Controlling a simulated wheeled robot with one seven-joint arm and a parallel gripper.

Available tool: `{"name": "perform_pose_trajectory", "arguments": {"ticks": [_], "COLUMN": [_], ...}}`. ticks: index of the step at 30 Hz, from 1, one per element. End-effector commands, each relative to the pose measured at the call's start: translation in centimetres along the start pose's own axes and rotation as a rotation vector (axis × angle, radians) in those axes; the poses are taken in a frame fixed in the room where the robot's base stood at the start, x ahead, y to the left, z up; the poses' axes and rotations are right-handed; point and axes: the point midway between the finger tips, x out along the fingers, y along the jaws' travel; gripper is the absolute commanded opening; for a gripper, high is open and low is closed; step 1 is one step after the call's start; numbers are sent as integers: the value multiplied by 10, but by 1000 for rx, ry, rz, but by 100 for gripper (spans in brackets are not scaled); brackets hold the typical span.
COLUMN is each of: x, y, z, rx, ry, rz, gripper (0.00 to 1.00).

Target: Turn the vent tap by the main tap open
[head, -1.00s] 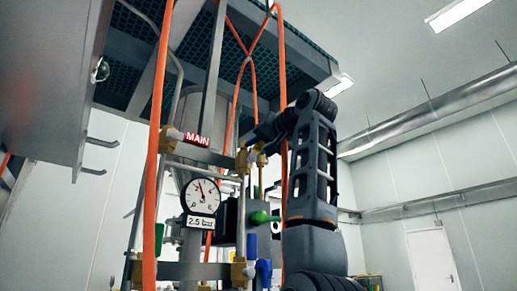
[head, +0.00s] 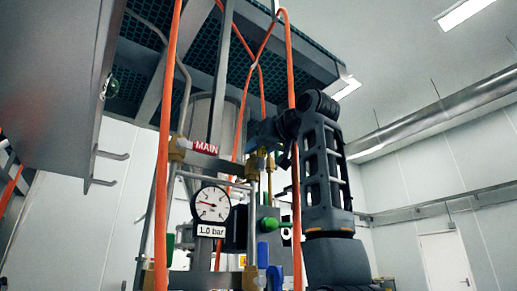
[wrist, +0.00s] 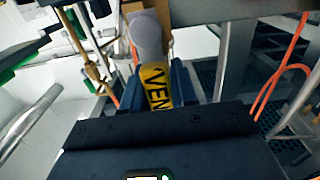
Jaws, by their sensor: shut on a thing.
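In the wrist view, a yellow label reading "VEN" (wrist: 157,88), its end cut off, lies between the two fingers of my gripper (wrist: 157,92). It appears to be on the vent tap's handle, and my gripper is shut on it. A grey rounded part (wrist: 146,36) shows just beyond the label. In the head view, my gripper (head: 264,132) is at the brass fittings (head: 251,166), right of the red MAIN label (head: 206,148). The vent tap is mostly hidden there behind my gripper. How far the tap is turned is unclear.
A round gauge (head: 212,204) with a "1.0 bar" plate (head: 211,230) sits below the MAIN label. Orange hoses (head: 165,130) hang close on both sides. A green handle (head: 268,224) and a blue handle (head: 262,254) are below my gripper. A grated platform (head: 300,65) is overhead.

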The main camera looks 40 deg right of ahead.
Motion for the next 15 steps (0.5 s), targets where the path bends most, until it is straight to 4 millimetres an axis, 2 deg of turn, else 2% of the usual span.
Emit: {"name": "perform_pose_trajectory", "arguments": {"ticks": [7, 8, 14, 15], "x": [0, 0, 0, 0], "y": [-1, -1, 0, 0], "z": [1, 1, 1, 0], "rx": [-2, -2, -1, -1], "ry": [-2, -2, -1, -1], "rz": [-1, -1, -1, 0], "gripper": [0, 30, 49, 49]}}
